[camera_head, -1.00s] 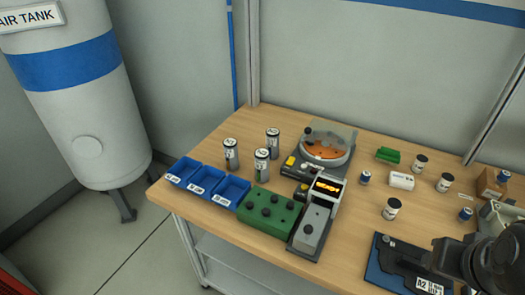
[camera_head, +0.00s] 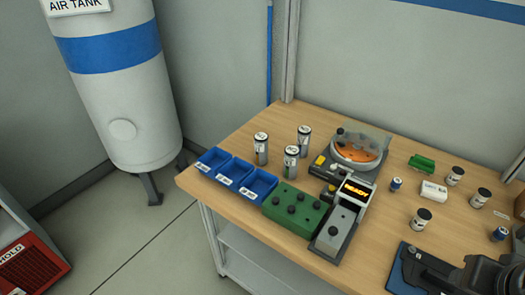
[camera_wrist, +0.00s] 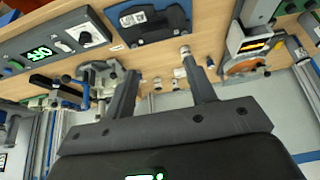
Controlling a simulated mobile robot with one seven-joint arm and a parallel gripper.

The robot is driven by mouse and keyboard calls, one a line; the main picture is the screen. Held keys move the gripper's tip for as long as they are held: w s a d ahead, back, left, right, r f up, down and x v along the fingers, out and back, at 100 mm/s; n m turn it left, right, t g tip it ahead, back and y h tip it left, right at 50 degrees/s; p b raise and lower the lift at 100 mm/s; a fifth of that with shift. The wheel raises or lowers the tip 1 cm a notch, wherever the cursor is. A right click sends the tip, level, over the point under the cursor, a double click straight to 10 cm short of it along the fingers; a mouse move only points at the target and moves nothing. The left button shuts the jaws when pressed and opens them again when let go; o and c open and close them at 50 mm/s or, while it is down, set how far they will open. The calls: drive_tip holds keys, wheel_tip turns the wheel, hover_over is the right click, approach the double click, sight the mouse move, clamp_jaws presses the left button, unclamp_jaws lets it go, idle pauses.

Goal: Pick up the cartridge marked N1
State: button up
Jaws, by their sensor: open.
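Three silver cylinders with dark bands and pale tops stand upright on the bench in the head view: a left one (camera_head: 261,149), a back one (camera_head: 304,139) and a front one (camera_head: 291,164). Small white jars with dark lids stand at the right, one of them nearer the front (camera_head: 421,219). Two small blue-and-white cylinders (camera_head: 396,184) (camera_head: 499,234) stand among them. I cannot read N1 on any of these. My gripper (camera_wrist: 160,68) is open and empty in the wrist view, its two fingers spread above the bench.
Blue bins (camera_head: 241,176) line the bench's left edge beside a green block (camera_head: 292,212). A device with a lit display (camera_head: 356,191) and a round orange-disc machine (camera_head: 358,148) stand mid-bench. A green holder (camera_head: 421,163) and white box (camera_head: 433,191) lie right. An air tank (camera_head: 115,90) stands left.

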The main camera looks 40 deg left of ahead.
idle(0.4)
drive_tip(key=o, duration=0.4)
drive_tip(key=shift+w, duration=0.1)
drive_tip(key=w+a+r+n+y, duration=0.1)
drive_tip(key=w+a+r+n, duration=0.3)
drive_tip(key=w+a, duration=0.75)
drive_tip(key=n+g+y, duration=0.2)
drive_tip(key=n+y, duration=0.2)
drive_tip(key=n, duration=0.3)
hover_over(261, 147)
drive_tip(key=d, duration=0.4)
wheel_tip(261, 147, down, 14)
drive_tip(key=x, duration=0.7)
drive_tip(key=s+a+x, duration=0.1)
drive_tip(key=x, duration=0.2)
drive_tip(key=shift+a+f, duration=0.1)
drive_tip(key=shift+f, duration=0.05)
